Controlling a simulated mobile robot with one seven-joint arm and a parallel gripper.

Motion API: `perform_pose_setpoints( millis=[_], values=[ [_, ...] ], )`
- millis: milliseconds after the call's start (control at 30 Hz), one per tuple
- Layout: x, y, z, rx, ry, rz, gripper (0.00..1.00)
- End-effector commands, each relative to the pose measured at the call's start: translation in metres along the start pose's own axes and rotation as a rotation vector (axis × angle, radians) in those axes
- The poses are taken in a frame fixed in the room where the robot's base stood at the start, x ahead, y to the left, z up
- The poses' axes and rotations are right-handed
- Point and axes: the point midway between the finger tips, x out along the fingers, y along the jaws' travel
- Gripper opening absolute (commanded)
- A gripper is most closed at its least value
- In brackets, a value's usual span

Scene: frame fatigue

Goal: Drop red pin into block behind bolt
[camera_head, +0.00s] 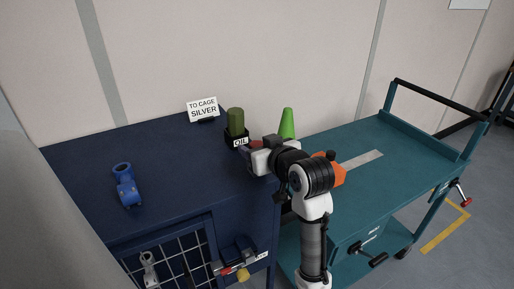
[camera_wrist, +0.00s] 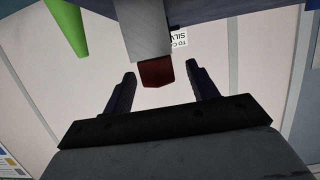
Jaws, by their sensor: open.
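My gripper (camera_wrist: 160,72) is open, with its two dark fingers apart. A dark red piece (camera_wrist: 156,73) at the end of a grey bar (camera_wrist: 145,28) shows between and beyond the fingertips in the wrist view; I cannot tell whether it touches them. In the head view my gripper (camera_head: 246,154) is above the navy cabinet's right side, beside a red patch (camera_head: 256,144) partly hidden by the wrist. A bolt assembly (camera_head: 238,256) with a label and a yellow knob (camera_head: 243,275) is on the cabinet front. Which part is the block is unclear.
The oil box (camera_head: 236,141) holds a green cylinder (camera_head: 236,121). A green cone (camera_head: 287,124) stands behind my arm. A teal cart (camera_head: 400,165) with a red-tipped lever (camera_head: 464,201) stands right.

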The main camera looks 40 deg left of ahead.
Motion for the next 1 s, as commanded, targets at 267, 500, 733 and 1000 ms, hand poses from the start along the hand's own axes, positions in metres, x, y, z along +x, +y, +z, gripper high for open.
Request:
perform_pose_setpoints(
  millis=[267, 500, 733, 1000],
  values=[
    [0.029, 0.001, -0.001, 0.0, -0.001, -0.001, 0.58],
    [0.029, 0.001, -0.001, -0.001, 0.0, 0.0, 0.53],
    [0.029, 0.001, -0.001, 0.0, 0.0, 0.0, 0.23],
    [0.028, 0.001, -0.002, -0.001, 0.001, 0.0, 0.1]
  ],
)
